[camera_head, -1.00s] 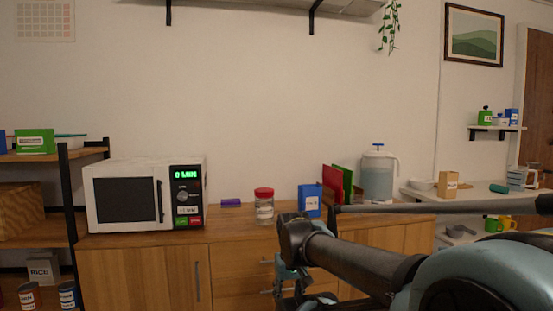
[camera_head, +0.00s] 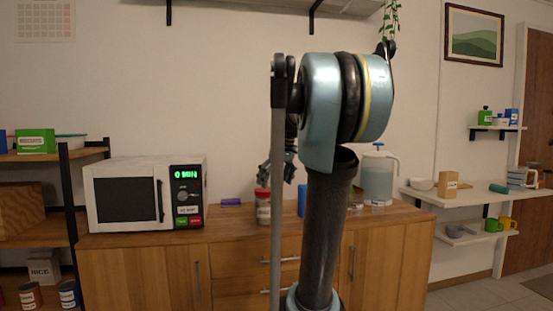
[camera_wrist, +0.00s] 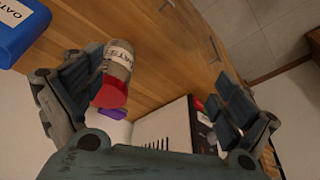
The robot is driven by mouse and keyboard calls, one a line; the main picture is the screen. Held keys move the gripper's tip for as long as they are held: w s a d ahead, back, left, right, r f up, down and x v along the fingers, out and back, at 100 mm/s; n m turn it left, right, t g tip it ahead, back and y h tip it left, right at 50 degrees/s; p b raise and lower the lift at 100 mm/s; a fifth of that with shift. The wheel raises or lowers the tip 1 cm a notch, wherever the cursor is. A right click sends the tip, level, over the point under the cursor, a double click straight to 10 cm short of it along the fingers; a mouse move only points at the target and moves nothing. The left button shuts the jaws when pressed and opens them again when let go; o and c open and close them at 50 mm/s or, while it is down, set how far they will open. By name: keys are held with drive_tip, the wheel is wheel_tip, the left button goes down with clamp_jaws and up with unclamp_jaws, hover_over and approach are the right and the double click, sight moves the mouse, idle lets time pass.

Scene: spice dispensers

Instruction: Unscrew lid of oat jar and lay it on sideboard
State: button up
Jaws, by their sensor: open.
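The oat jar (camera_head: 263,213) is clear glass with a red lid (camera_head: 262,192) on it. It stands upright on the wooden sideboard (camera_head: 232,222), right of the microwave. The wrist view shows the jar (camera_wrist: 121,57), with its OATS label, and its red lid (camera_wrist: 110,92) close beside the inner side of the left finger. My gripper (camera_head: 276,170) is above and slightly right of the jar in the head view. In the wrist view my gripper (camera_wrist: 158,78) is open, its fingers wide apart with nothing held between them. My arm hides part of the sideboard.
A white microwave (camera_head: 143,195) stands to the left. A blue box (camera_head: 302,200), partly hidden by my arm, and a pitcher (camera_head: 377,178) stand to the right.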

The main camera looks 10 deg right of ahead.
sight(264, 190)
drive_tip(key=w+d+r+n, duration=0.35)
drive_tip(key=w+r, duration=0.45)
drive_tip(key=w, duration=0.5)
drive_tip(key=shift+m+y, duration=0.4)
drive_tip(key=shift+m, duration=0.05)
drive_tip(key=x, duration=1.7)
drive_tip(key=shift+w+a, duration=0.1)
drive_tip(key=shift+w, duration=0.15)
drive_tip(key=shift+c, duration=0.6)
drive_tip(key=c, duration=1.1)
